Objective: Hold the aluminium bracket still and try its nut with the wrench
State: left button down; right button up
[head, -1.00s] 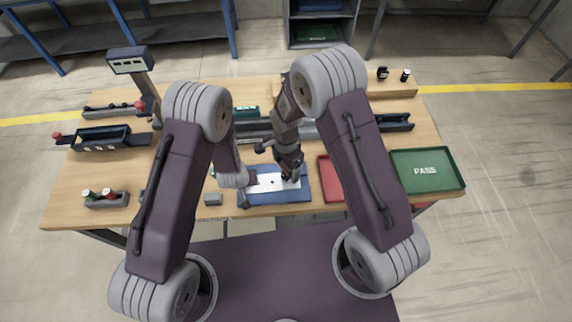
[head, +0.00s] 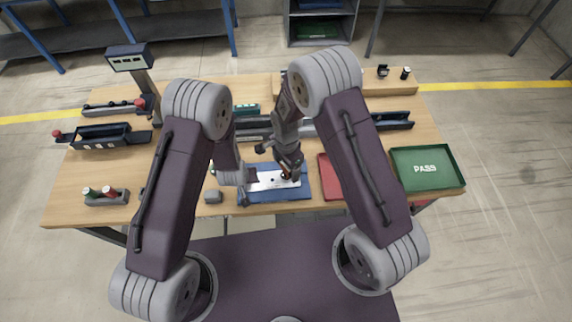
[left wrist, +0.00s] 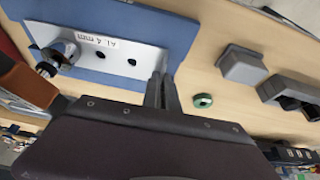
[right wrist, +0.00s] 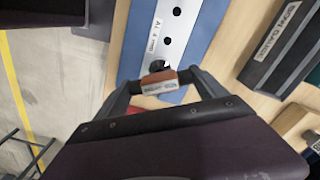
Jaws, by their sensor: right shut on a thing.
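The aluminium bracket (head: 265,181), a pale plate labelled "AL 4 mm" with dark holes, lies on a blue mat (head: 300,193). It also shows in the left wrist view (left wrist: 105,52) and right wrist view (right wrist: 172,40). My left gripper (left wrist: 162,80) has its fingers close together at the plate's end, seemingly pinching its edge. A metal nut (left wrist: 66,50) sits near the plate's other end. My right gripper (right wrist: 160,85) is shut on the orange-red wrench (right wrist: 160,82), whose label faces the camera. The wrench's front is over the nut; whether it is seated is hidden.
A red tray (head: 330,180) and a green PASS tray (head: 428,168) stand to the right. A grey block (left wrist: 240,66) and green ring (left wrist: 203,100) lie near my left gripper. Dark rails (head: 395,121) run behind.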

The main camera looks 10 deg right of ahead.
jog(key=shift+m, duration=1.2)
jog(key=shift+m, duration=1.1)
jog(key=shift+m, duration=1.4)
jog(key=shift+r, duration=2.55)
